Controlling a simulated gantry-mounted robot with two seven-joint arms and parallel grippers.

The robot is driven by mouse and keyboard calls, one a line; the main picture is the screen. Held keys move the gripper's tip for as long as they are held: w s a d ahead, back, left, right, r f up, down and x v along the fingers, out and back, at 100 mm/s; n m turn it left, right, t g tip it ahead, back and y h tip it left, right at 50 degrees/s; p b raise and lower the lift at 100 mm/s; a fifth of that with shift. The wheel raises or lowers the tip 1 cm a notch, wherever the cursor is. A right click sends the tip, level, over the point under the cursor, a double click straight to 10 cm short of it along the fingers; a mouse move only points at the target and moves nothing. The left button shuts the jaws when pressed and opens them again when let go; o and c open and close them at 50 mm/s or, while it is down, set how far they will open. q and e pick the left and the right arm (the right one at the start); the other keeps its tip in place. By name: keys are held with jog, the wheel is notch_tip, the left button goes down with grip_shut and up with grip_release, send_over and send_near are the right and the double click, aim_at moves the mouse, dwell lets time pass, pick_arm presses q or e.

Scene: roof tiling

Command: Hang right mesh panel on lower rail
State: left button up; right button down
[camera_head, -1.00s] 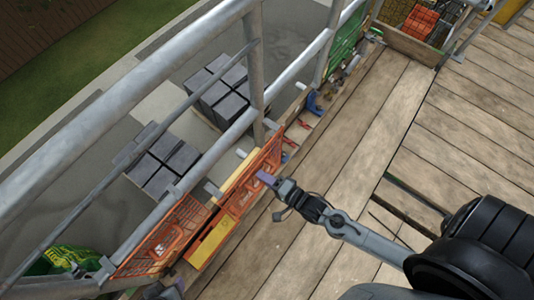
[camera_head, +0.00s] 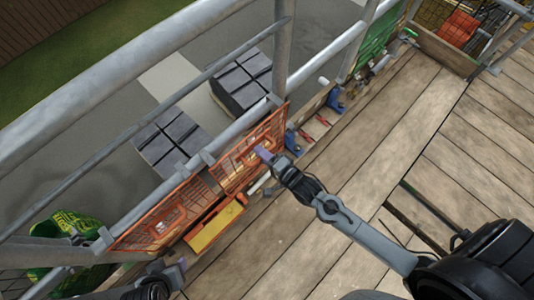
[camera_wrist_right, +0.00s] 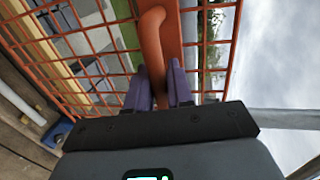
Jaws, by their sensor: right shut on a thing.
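The right orange mesh panel (camera_head: 270,128) stands against the inner side of the lower grey rail (camera_head: 325,82), its top edge near rail height. Whether it hooks over the rail cannot be told. My right gripper (camera_head: 263,153) is shut on the panel's orange handle; in the right wrist view the purple fingers (camera_wrist_right: 158,92) close around the handle (camera_wrist_right: 153,40), with mesh (camera_wrist_right: 90,50) behind. Another orange mesh section (camera_head: 150,225) lies along the rail to the left. My left gripper (camera_head: 180,266) shows partly at the lower left, close to that section; its jaws are unclear.
A yellow box (camera_head: 213,228) lies on the planks below the mesh. Blue clamps (camera_head: 334,100) and small tools lie along the edge to the right. Dark block stacks (camera_head: 170,143) sit outside the rail. The plank deck (camera_head: 350,150) is largely clear.

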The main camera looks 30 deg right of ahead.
aim_at(253, 147)
jog(key=shift+r+b+x, duration=0.25)
jog(key=shift+b+x, duration=0.4)
jog(key=shift+x, duration=0.4)
jog(key=shift+r+b+x, duration=0.2)
jog(key=shift+b+x, duration=0.4)
jog(key=shift+x, duration=0.4)
jog(key=shift+w+f, duration=0.25)
jog(key=shift+f, duration=0.3)
jog(key=shift+s+f+b, duration=0.1)
jog(key=shift+f+b, duration=0.35)
jog(key=shift+f, duration=0.95)
jog(key=c, duration=0.9)
grip_release()
